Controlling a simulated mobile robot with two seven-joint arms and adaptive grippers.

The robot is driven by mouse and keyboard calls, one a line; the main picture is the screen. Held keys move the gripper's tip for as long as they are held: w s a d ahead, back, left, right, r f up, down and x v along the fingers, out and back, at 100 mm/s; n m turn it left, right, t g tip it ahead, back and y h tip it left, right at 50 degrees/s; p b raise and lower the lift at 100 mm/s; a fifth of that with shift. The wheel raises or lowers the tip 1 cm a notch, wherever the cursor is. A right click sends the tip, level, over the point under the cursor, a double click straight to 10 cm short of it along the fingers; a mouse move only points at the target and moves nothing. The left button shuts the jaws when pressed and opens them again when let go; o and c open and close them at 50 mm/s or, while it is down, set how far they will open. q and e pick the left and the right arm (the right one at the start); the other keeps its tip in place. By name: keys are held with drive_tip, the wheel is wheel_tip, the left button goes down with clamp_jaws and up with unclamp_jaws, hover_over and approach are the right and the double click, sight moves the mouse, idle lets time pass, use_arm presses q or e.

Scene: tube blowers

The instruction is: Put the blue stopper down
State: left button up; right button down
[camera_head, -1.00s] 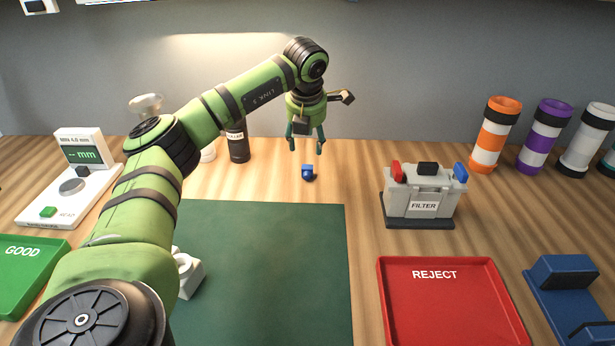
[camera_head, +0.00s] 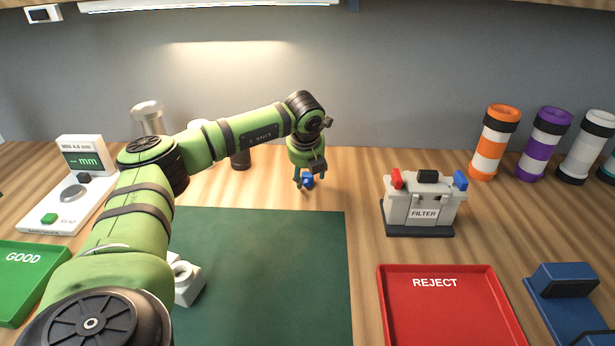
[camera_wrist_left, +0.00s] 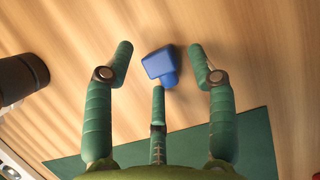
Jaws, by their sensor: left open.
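The small blue stopper (camera_head: 308,181) is at the back of the wooden table, just beyond the green mat. In the left wrist view the blue stopper (camera_wrist_left: 159,64) appears to lie on the wood, between the spread fingers. My left gripper (camera_head: 309,184) is low over it, pointing down, and partly hides it in the head view. The left gripper (camera_wrist_left: 160,55) is open, with a finger on either side of the stopper and a third finger close to its near end. Gaps show at both side fingers. My right gripper is not in view.
The green mat (camera_head: 270,280) is mostly bare. A grey filter unit (camera_head: 423,205) with red, black and blue tops stands to the right. A red REJECT tray (camera_head: 450,310) and green GOOD tray (camera_head: 25,285) lie in front.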

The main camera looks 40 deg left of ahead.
sight(312, 186)
use_arm(q)
drive_tip(key=shift+w+f, duration=0.15)
drive_tip(key=shift+f, duration=0.1)
drive_tip(key=c, duration=0.9)
drive_tip(key=shift+c, duration=0.7)
drive_tip(key=shift+r, duration=0.5)
drive_tip(key=r, duration=0.1)
drive_tip(key=d+r+b, duration=0.1)
drive_tip(key=r, duration=0.1)
drive_tip(key=shift+w+r, duration=0.1)
drive_tip(key=shift+r, duration=0.2)
drive_tip(key=d+r, duration=0.2)
drive_tip(key=d, duration=0.1)
drive_tip(key=w+d+r+b, duration=0.1)
drive_tip(key=d+r, duration=0.1)
drive_tip(key=d, duration=0.2)
drive_tip(key=d+r, duration=0.2)
drive_tip(key=d, duration=0.1)
drive_tip(key=shift+w+d+r+b, duration=0.25)
drive_tip(key=shift+b, duration=0.15)
drive_tip(key=shift+s+f, duration=0.1)
